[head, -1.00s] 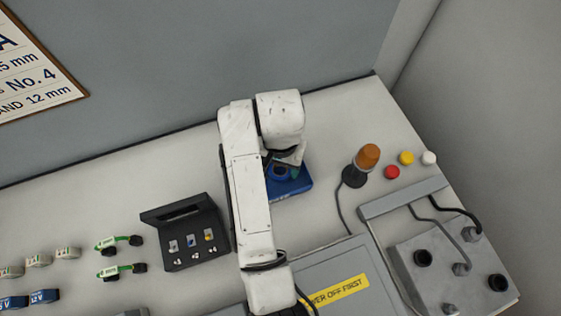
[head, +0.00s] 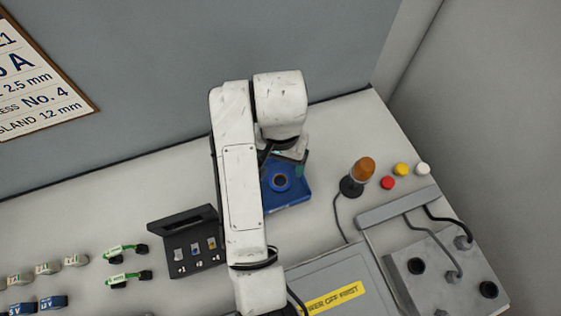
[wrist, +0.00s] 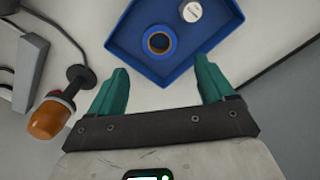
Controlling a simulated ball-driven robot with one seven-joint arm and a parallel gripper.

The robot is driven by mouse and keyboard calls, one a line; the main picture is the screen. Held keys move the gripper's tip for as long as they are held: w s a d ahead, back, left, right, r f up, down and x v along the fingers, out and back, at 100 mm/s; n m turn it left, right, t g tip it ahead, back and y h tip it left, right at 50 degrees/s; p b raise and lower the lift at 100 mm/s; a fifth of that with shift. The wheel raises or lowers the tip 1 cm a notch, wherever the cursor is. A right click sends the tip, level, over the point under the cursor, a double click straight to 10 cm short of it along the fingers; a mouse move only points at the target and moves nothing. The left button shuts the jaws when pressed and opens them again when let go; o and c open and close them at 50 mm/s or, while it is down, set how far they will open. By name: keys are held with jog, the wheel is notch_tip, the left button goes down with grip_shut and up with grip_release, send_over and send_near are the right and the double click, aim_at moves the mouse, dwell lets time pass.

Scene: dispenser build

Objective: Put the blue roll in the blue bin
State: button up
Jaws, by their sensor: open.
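The blue bin (head: 296,196) is a shallow blue tray on the bench, partly hidden behind my arm in the head view. The blue roll (head: 281,181) lies inside it, flat, with its dark round hole facing up. In the wrist view the blue roll (wrist: 160,41) rests on the floor of the blue bin (wrist: 125,42), near the wall closest to my gripper. A white round cap-like piece (wrist: 190,12) lies beside it in the bin. My gripper (wrist: 160,85) is open and empty, its two green fingers apart, at the bin's near edge.
An orange beacon (head: 361,170) stands right of the bin, with red, yellow and white buttons (head: 401,169) beyond it. A black holder (head: 188,240) with small parts sits left of my arm. A grey panel (head: 335,275) with a yellow label lies in front.

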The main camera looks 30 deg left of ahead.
notch_tip(320, 180, up, 4)
jog(key=shift+f+p, duration=0.15)
jog(key=shift+p, duration=0.15)
dwell(0.4)
